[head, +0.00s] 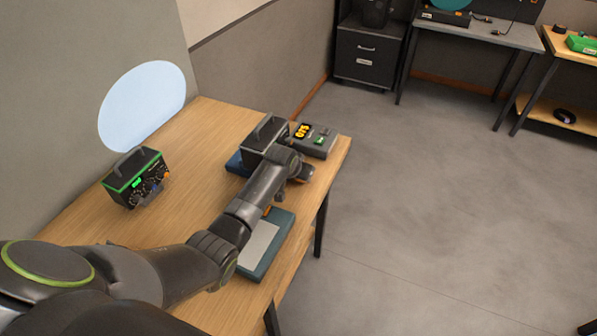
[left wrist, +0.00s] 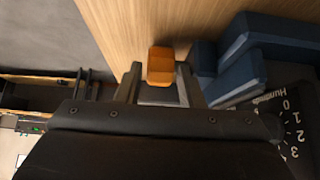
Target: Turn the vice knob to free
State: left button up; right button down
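An orange knob (left wrist: 161,66) lies between the fingertips of my left gripper (left wrist: 160,80). The fingers stand apart on either side of it; whether they press on it is unclear. In the head view my left gripper (head: 301,173) is at the table's right side, by the box, and its wrist hides much of the vice. My right gripper is not in view.
A green-edged device with knobs (head: 135,178) stands on the table's left. A grey device with a yellow display (head: 314,139) is at the far end. A blue-edged tray (head: 245,272) lies under my forearm. The table's middle (head: 190,205) is clear.

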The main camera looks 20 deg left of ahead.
pick_arm(q)
jog(key=shift+r, duration=0.1)
jog(key=b+v, duration=0.1)
jog(key=v, duration=1.6)
jog(key=shift+r, duration=0.1)
